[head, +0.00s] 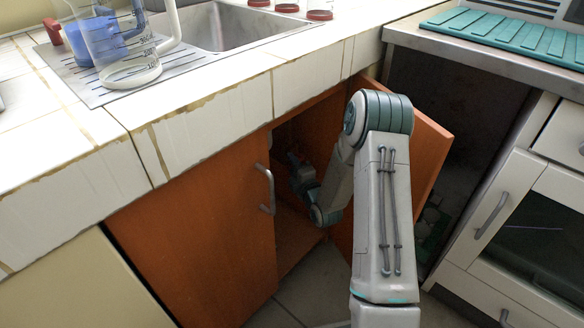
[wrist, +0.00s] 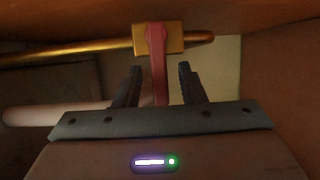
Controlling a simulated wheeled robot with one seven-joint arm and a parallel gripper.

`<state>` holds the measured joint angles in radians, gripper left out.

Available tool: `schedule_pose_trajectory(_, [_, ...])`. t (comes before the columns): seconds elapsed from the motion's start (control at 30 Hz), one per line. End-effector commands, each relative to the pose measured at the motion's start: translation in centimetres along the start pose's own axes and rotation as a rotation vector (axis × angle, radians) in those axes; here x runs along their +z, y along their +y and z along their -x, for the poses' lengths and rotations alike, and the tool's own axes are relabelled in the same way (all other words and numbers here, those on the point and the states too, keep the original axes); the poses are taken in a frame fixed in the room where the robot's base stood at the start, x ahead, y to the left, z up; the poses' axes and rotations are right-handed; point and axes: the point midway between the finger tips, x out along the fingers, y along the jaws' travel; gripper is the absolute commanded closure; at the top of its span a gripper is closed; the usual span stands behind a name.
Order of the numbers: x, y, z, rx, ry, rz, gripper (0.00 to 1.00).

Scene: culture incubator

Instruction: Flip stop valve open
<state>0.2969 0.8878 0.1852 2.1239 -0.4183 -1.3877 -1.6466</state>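The stop valve shows in the wrist view, with a brass body (wrist: 176,40) on a brass pipe (wrist: 75,53). Its red lever (wrist: 157,70) hangs down from the body, across the line of the pipe. My gripper (wrist: 159,70) is open, with one dark finger on each side of the lever. A gap shows between each finger and the lever, so neither finger appears to touch it. In the head view my gripper (head: 297,172) is inside the cabinet under the sink, partly in shadow, and I cannot make out the valve there.
The left orange cabinet door (head: 205,235) is shut; the right door (head: 425,150) stands open beside my arm. A pale pipe (wrist: 60,115) runs behind my gripper at the left. The counter edge (head: 215,110) lies above the opening. A sink (head: 235,30) and labware (head: 105,45) are on top.

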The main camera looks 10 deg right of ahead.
Motion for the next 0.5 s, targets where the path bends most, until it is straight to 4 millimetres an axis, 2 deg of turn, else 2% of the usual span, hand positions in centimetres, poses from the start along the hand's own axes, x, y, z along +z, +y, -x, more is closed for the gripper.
schedule_pose_trajectory(0.1, [0.01, 0.0, -0.6, 0.0, 0.0, 0.0, 0.64])
schedule_pose_trajectory(0.37, [0.01, 0.05, -0.69, 0.0, 0.0, 0.0, 0.64])
schedule_pose_trajectory(0.47, [0.01, 0.05, -0.68, 0.0, 0.0, 0.0, 0.89])
schedule_pose_trajectory(0.5, [0.01, 0.05, -0.67, 0.0, 0.0, 0.0, 1.0])
